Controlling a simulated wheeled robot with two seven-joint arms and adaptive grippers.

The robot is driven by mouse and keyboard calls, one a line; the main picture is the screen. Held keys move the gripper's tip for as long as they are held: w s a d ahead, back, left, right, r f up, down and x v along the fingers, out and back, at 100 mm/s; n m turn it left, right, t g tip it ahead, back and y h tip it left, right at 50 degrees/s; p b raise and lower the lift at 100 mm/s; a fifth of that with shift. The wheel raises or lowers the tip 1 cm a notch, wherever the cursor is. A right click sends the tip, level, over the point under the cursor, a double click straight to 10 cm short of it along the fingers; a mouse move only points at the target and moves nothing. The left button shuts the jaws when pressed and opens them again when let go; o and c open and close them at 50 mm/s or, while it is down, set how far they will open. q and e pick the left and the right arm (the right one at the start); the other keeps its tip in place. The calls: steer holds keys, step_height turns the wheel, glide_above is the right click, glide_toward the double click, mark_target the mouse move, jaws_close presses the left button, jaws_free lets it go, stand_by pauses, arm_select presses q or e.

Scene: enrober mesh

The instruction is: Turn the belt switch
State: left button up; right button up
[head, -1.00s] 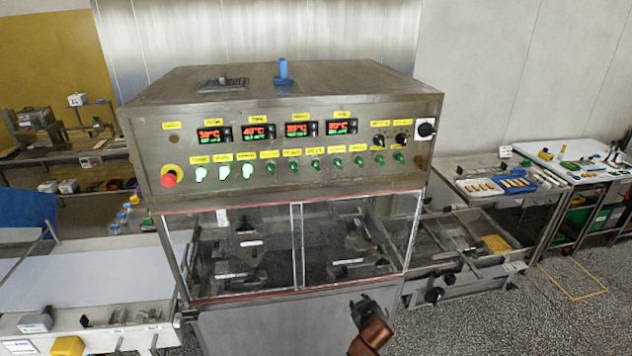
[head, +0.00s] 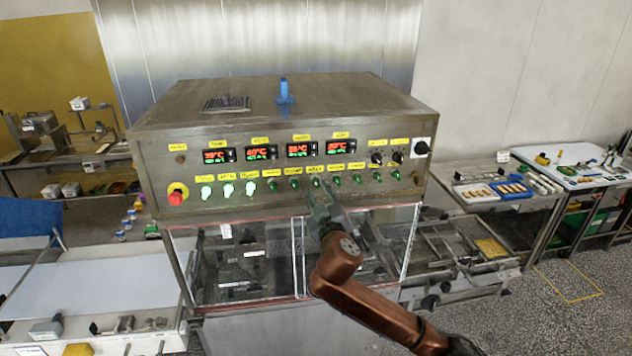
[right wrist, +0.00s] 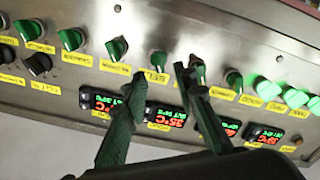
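The belt switch (head: 316,182) is a green knob with a yellow label above it, in the lower row of the machine's control panel. In the right wrist view, where the panel appears upside down, the belt switch (right wrist: 158,60) lies between the two finger tips. My right gripper (head: 321,193) is just in front of the panel, below and at this switch. Its dark fingers (right wrist: 160,78) are spread open with nothing held, and I cannot tell whether they touch the panel. My left gripper is not in view.
Similar green switches (head: 337,180) stand close on both sides; three at the left are lit (head: 228,190). A red emergency button (head: 176,198) is at the far left, black knobs (head: 377,158) at the upper right. Temperature displays (head: 301,149) are above. Clear guard panels hang below.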

mark_target(315, 183)
steer(key=shift+w+a+p, duration=0.15)
steer(key=shift+w+p, duration=0.4)
steer(key=shift+w, duration=1.6)
steer(key=shift+c, duration=0.3)
jaws_close()
